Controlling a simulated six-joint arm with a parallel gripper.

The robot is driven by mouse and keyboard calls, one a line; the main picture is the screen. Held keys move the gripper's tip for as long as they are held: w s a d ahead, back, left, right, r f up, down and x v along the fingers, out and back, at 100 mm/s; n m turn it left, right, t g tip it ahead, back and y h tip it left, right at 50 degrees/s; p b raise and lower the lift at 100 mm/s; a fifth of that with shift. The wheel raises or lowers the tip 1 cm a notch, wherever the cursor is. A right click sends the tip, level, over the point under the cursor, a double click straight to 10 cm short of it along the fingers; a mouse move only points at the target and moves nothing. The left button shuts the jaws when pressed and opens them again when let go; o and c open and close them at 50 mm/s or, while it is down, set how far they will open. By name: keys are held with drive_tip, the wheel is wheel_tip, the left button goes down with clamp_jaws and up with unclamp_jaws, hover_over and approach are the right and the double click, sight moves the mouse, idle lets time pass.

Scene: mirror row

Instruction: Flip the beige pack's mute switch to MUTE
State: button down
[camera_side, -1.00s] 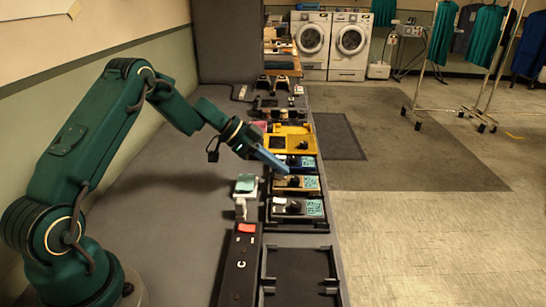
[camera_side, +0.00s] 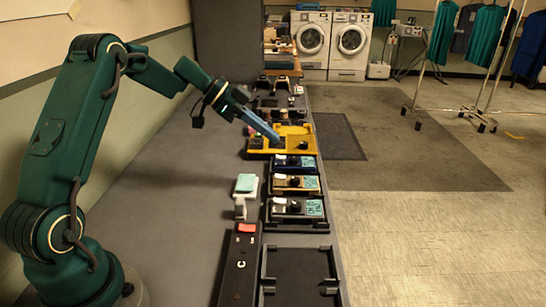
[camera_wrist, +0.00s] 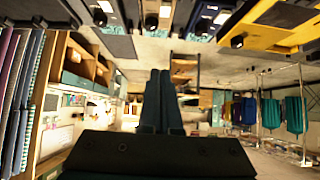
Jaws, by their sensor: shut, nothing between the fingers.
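The beige pack (camera_side: 283,183) lies in the row along the table's right edge in the side view, between a blue pack (camera_side: 307,170) and a black pack (camera_side: 280,209). It has a dark knob and a teal label. Its mute switch is too small to make out, so its position cannot be told. My gripper (camera_side: 276,140) has its blue fingers shut and empty, at the yellow tray's place in the picture, beyond the beige pack and apart from it.
A yellow tray (camera_side: 300,149) stands behind the blue pack and shows in the wrist view (camera_wrist: 262,27). An empty black tray (camera_side: 300,270) and a black strip marked C (camera_side: 238,275) are in front. The grey table (camera_side: 165,200) is clear further left.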

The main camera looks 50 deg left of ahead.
drive_tip(key=shift+r+v, duration=0.3)
drive_tip(key=shift+v, duration=1.85)
drive_tip(key=shift+w+d, duration=0.2)
drive_tip(key=s+d+r+m+g+y, duration=0.1)
drive_tip(key=s+d+r, duration=0.3)
drive_tip(key=d, duration=0.3)
drive_tip(key=s+d+r+m, duration=0.2)
drive_tip(key=s+d+r, duration=0.25)
drive_tip(key=d, duration=0.25)
drive_tip(key=s+d+f+n+y, duration=0.1)
drive_tip(key=s+f+n+y, duration=0.1)
drive_tip(key=s, duration=0.3)
drive_tip(key=s+d+f+n+y, duration=0.1)
drive_tip(key=s+d+f+n, duration=0.1)
drive_tip(key=s, duration=0.4)
drive_tip(key=s+a+f+n+y, duration=0.3)
drive_tip(key=s+a+f+n, duration=0.1)
drive_tip(key=n, duration=0.4)
drive_tip(key=shift+s+a+f, duration=0.25)
drive_tip(key=shift+s+f, duration=0.05)
drive_tip(key=shift+f, duration=0.4)
